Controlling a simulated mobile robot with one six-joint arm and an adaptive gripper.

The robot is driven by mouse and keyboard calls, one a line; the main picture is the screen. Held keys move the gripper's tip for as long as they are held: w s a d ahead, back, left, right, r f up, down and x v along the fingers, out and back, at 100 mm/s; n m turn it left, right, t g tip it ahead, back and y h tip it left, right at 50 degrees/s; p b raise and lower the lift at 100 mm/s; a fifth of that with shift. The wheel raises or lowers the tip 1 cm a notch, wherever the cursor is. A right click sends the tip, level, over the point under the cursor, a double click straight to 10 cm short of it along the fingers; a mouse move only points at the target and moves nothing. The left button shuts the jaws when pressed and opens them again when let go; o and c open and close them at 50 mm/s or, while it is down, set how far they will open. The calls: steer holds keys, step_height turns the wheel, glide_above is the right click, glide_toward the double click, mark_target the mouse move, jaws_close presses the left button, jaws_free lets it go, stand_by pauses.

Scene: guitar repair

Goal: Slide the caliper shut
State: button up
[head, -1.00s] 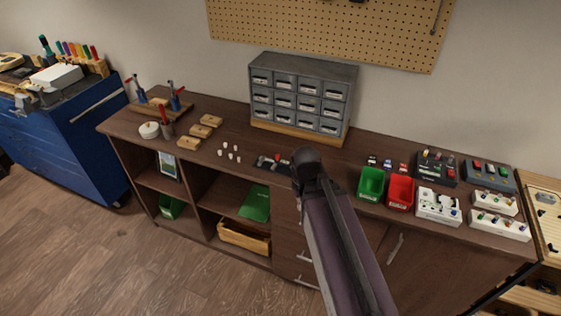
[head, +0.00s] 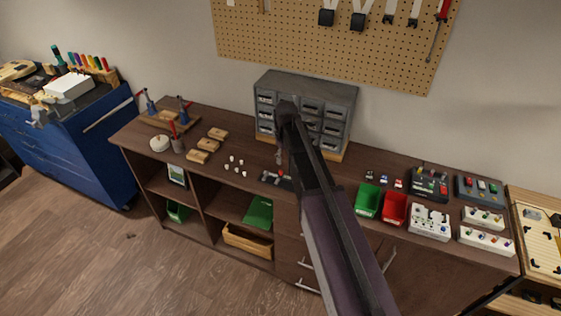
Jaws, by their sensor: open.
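A small dark item with red parts (head: 270,178) lies on the brown bench top near its front edge, left of my arm. It may be the caliper, but it is too small to be sure, and I cannot tell how far its jaws are apart. My gripper (head: 279,161) hangs down from the end of my arm, open, just above and beside this item. The fingers are small and dark here, and I cannot tell whether they touch it. My arm hides part of the bench to the right.
A grey drawer cabinet (head: 335,95) stands behind my gripper, partly covered by my arm. Small white pieces (head: 238,168) and wooden blocks (head: 204,151) lie left. A pegboard (head: 290,40) hangs above.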

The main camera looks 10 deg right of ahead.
step_height(320, 180, up, 3)
steer(key=n+p, duration=0.1)
steer(key=p, duration=0.1)
glide_above(281, 171)
steer(key=shift+w+a+f, duration=0.1)
steer(key=shift+f, duration=0.1)
steer(key=shift+f+b, duration=0.15)
steer(key=shift+b, duration=0.25)
step_height(281, 171, down, 14)
steer(key=b, duration=1.3)
steer(key=shift+r, duration=0.25)
jaws_close()
